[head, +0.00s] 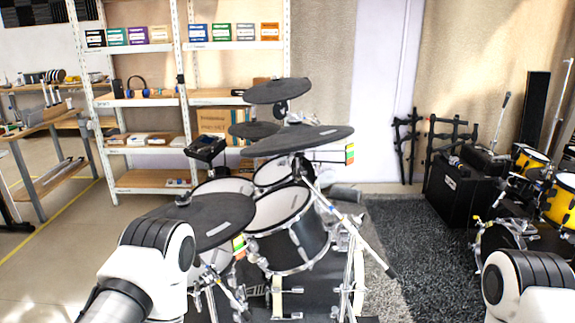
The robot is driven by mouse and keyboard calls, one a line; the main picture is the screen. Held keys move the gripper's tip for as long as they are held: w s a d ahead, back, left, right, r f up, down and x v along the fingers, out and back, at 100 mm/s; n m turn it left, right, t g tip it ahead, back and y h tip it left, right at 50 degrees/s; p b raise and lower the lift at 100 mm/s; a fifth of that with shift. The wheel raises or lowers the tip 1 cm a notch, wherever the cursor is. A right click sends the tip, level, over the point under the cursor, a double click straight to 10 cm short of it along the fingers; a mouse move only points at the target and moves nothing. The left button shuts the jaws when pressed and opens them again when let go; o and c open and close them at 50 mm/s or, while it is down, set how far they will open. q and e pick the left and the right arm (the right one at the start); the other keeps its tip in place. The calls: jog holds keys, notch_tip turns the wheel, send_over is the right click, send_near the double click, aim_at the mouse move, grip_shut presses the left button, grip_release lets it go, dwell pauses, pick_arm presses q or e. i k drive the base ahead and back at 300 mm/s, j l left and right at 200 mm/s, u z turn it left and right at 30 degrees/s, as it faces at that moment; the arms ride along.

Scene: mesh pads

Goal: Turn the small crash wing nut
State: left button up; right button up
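An electronic drum kit with mesh pads stands in front of me, with several dark cymbals. A cymbal (278,91) is highest at the back, a smaller one (255,130) sits below it, and a wide one (305,140) is in front. Another wide cymbal (200,222) is nearest, at the left front, with a small dark knob (183,200) on top. I cannot tell which cymbal is the small crash, and no wing nut is clear at this size. Parts of my two arms show at the bottom left and bottom right. Neither gripper shows.
Mesh drum pads (285,210) and chrome stands (352,262) crowd the space below the cymbals. A drum module (206,148) is at the kit's left. Shelves (150,182) stand behind. A yellow drum kit (562,205) and black amplifier (455,190) are right. The dark carpet (430,250) between is mostly clear.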

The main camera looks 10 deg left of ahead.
aim_at(293, 120)
jog(key=l+u, duration=1.15)
jog(key=l, duration=0.15)
jog(key=k+l, duration=0.1)
jog(key=l, duration=0.25)
jog(key=l+u, duration=0.1)
jog(key=l, duration=0.3)
jog(key=k+l, duration=0.15)
jog(key=l, duration=0.2)
jog(key=k+l, duration=0.1)
jog(key=l, duration=0.25)
jog(key=u, duration=0.05)
